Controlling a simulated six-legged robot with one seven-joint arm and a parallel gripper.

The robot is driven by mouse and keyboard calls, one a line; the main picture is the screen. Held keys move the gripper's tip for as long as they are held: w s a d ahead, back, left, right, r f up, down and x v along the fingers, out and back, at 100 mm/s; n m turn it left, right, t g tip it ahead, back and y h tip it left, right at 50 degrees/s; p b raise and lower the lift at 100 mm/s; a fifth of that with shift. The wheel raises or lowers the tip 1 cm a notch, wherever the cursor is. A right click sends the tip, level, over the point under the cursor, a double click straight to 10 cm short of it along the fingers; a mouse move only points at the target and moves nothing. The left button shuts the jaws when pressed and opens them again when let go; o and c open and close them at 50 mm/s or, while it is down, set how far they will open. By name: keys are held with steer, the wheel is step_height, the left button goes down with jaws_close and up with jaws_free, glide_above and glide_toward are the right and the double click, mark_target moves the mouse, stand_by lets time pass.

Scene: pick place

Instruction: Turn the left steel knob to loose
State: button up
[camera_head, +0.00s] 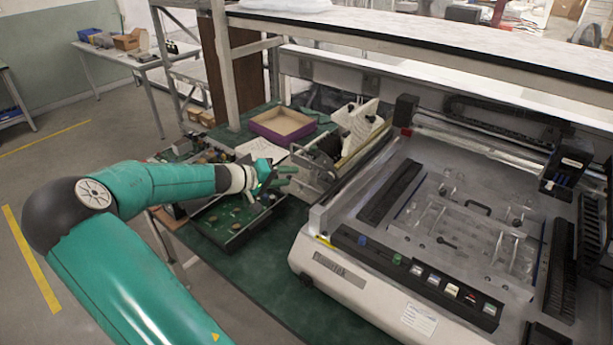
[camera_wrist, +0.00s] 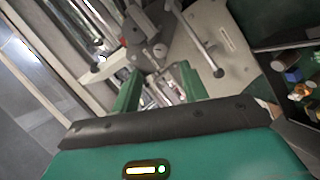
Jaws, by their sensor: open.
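A grey metal fixture (camera_head: 318,168) with a pale plate stands on the green bench, left of the large white machine. In the wrist view, a small round steel knob (camera_wrist: 160,50) shows on the fixture just beyond my fingers. A steel bar with a ball end (camera_wrist: 219,72) sticks out to the right of it. I cannot tell for sure which of these is the left steel knob. My green gripper (camera_head: 286,174) is beside the fixture's left side; its two fingers (camera_wrist: 160,84) are apart with nothing held, and the knob is apart from them.
The white machine (camera_head: 345,280) with buttons fills the right side. A dark tray of small parts (camera_head: 232,225) lies below my gripper. A purple-edged box (camera_head: 281,125) stands behind it. A shelf (camera_head: 420,50) runs above the bench at the back.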

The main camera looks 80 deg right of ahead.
mark_target(312, 175)
steer(key=x, duration=0.7)
steer(key=shift+s+d+f, duration=0.15)
steer(key=shift+s+d, duration=0.05)
steer(key=shift+d, duration=0.05)
jaws_close()
